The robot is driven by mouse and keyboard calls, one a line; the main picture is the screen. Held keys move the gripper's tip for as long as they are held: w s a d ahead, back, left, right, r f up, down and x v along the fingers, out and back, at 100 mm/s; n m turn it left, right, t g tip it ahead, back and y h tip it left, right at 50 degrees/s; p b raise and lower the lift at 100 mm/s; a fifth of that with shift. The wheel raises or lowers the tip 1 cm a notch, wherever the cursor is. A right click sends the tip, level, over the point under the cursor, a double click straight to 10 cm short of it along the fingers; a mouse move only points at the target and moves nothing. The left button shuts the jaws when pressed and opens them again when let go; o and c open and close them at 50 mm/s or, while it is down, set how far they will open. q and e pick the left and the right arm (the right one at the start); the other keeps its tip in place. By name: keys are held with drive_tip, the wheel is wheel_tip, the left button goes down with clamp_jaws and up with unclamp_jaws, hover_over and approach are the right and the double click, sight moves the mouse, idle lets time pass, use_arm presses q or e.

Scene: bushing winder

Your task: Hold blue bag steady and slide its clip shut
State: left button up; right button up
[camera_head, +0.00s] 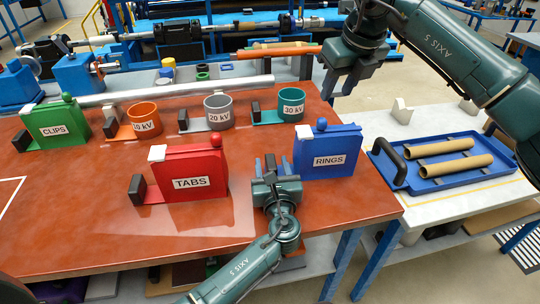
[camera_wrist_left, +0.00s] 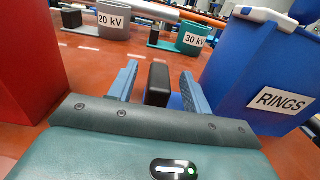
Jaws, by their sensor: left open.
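The blue bag labelled RINGS (camera_head: 340,165) stands upright on the red-brown table. A white block (camera_head: 304,132) sits at the left of its top edge, and a round blue knob (camera_head: 322,125) stands just right of that block. My left gripper (camera_head: 271,166) is left of the bag. In the left wrist view its open fingers (camera_wrist_left: 158,85) stand on either side of a black upright block (camera_wrist_left: 158,82), with the blue bag (camera_wrist_left: 258,65) to their right. I cannot tell whether they touch the block. My right gripper (camera_head: 340,82) hangs above and behind the bag, fingers apart and empty.
The red TABS bag (camera_head: 190,168) stands close left of my left gripper. The green CLIPS bag (camera_head: 55,122) and several labelled cups (camera_head: 218,112) stand farther back. A blue tray (camera_head: 445,180) with two tan tubes (camera_head: 448,165) lies on the right bench. The front table area is clear.

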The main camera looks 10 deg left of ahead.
sight(270, 155)
use_arm(q)
drive_tip(key=shift+x, duration=1.95)
drive_tip(key=shift+c, duration=0.2)
